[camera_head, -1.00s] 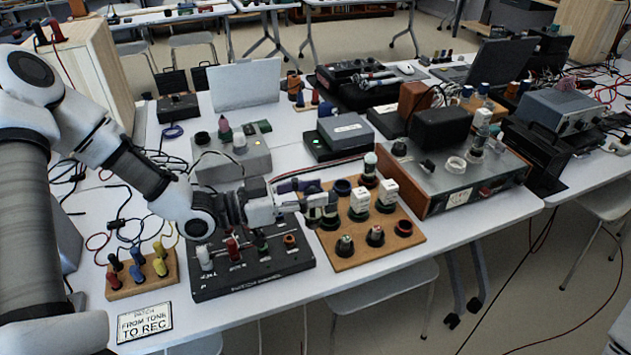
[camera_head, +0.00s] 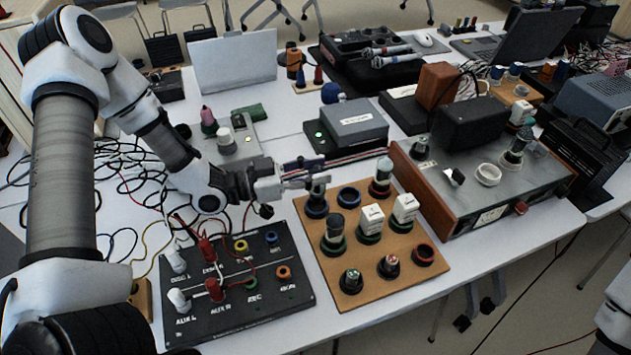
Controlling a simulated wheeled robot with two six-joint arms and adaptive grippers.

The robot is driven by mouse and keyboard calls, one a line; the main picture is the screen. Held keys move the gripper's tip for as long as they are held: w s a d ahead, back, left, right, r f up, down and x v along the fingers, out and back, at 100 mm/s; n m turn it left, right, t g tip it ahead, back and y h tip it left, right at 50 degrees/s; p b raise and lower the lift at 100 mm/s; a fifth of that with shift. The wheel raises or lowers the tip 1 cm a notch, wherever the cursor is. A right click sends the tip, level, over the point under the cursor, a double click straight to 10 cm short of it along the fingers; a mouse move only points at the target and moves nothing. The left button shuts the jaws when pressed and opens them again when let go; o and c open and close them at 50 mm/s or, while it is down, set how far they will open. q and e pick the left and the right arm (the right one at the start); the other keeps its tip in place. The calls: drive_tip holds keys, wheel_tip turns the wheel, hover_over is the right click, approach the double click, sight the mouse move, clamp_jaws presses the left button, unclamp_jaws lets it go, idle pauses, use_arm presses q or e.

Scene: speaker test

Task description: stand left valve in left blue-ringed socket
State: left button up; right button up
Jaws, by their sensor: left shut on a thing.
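My left gripper (camera_head: 318,181) is over the back left corner of a wooden socket board (camera_head: 347,307). It is shut on a small dark valve (camera_head: 316,193) that is upright at the left blue-ringed socket (camera_head: 316,211). I cannot tell whether the valve's base is fully seated. The other blue-ringed socket (camera_head: 349,198), just right of it, looks empty. A valve (camera_head: 381,176) stands in a red-ringed socket at the back right, and a glass-topped valve (camera_head: 334,232) stands in a green-ringed one. My right gripper is out of view.
A black patch panel (camera_head: 240,325) with plugs and red leads lies left of the board. A wood-sided amplifier (camera_head: 480,205) is close on the right. A grey-topped box (camera_head: 351,124) stands behind. Loose cables lie at left.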

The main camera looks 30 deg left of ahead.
use_arm(q)
wheel_tip(320, 180, down, 3)
drive_tip(key=shift+r, duration=0.35)
drive_tip(key=shift+f+b, duration=0.3)
drive_tip(key=shift+b, duration=0.05)
drive_tip(key=o, duration=1.2)
drive_tip(key=shift+c, duration=0.2)
